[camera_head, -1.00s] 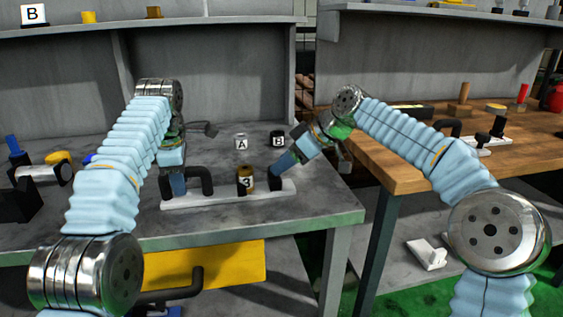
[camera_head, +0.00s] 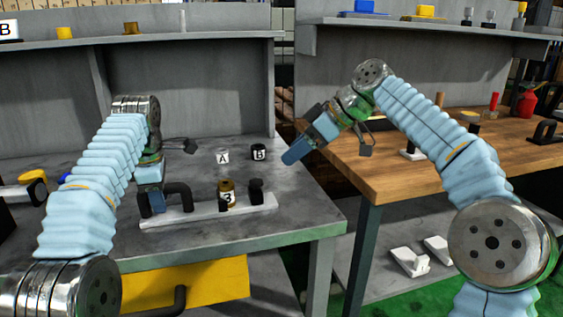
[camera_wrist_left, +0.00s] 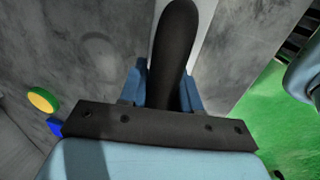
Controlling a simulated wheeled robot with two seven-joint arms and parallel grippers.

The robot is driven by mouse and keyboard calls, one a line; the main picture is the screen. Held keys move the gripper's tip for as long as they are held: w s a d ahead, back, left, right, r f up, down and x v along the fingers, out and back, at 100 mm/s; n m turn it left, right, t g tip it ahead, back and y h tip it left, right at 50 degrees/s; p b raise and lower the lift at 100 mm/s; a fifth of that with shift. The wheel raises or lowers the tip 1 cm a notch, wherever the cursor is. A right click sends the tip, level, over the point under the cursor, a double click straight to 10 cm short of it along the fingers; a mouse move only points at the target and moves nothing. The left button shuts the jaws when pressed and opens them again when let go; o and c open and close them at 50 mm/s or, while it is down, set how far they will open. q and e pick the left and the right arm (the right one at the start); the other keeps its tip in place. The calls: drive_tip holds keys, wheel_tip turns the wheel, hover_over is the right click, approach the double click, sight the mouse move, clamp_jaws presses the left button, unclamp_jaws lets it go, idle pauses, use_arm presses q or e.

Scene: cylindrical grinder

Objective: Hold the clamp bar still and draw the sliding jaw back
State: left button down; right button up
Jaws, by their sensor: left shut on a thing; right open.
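The clamp bar (camera_head: 205,214), a long white bar, lies on the grey bench. A black bent handle (camera_head: 180,190) rises near its left end and also shows in the left wrist view (camera_wrist_left: 172,50). My left gripper (camera_head: 155,203) is shut on this handle; its blue fingers flank it in the wrist view (camera_wrist_left: 165,88). The black sliding jaw (camera_head: 256,191) stands near the bar's right end. A short black post (camera_head: 223,205) stands left of it. My right gripper (camera_head: 293,156) is open and empty, above and right of the jaw, apart from it.
A brass cylinder marked 3 (camera_head: 228,189) is between post and jaw; I cannot tell whether it touches either. A wooden bench (camera_head: 400,180) stands to the right across a gap. A yellow drawer (camera_head: 190,283) is below.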

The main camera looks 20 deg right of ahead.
use_arm(q)
drive_tip(key=shift+d, duration=0.1)
idle(0.3)
drive_tip(key=c, duration=0.8)
unclamp_jaws()
drive_tip(key=shift+o, duration=0.4)
drive_tip(key=shift+r, duration=0.1)
